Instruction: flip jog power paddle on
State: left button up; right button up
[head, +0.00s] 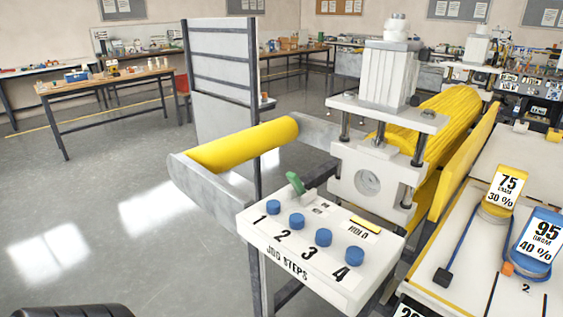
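The white jog steps panel (328,282) stands in the lower middle of the head view. A green paddle (296,184) rises from its back left part and is tilted; whether it is on or off I cannot tell. A row of several blue buttons (297,221), numbered from 1, runs along the panel top. A yellow bar (365,225) lies near a label reading HOLD. Neither of my grippers is in view, and nothing touches the paddle.
A yellow roller (245,146) on a grey frame is behind the panel. A white press unit (375,175) stands behind it to the right. Open floor (120,215) lies at left.

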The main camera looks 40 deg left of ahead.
aim_at(293, 178)
jog(key=i+u, duration=0.1)
jog(key=u, duration=0.65)
jog(key=i+u, duration=0.15)
jog(key=u, duration=0.25)
jog(key=l+u, duration=0.1)
jog(key=u, duration=0.3)
jog(key=j+z, duration=0.15)
jog(key=z, duration=0.3)
jog(key=i+j+z, duration=0.1)
jog(key=z, duration=0.3)
jog(key=j+z, duration=0.2)
jog(key=j, duration=0.15)
jog(key=k+j+z, duration=0.15)
jog(key=j, duration=0.15)
jog(key=k+j+z, duration=0.2)
jog(key=k+j, duration=0.1)
jog(key=j, duration=0.25)
jog(key=k+j, duration=0.15)
jog(key=j, duration=0.2)
jog(key=k+j+z, duration=0.1)
jog(key=j, duration=0.25)
jog(key=k+j, duration=0.15)
jog(key=j, duration=0.2)
jog(key=k+j+z, duration=0.1)
jog(key=j, duration=0.25)
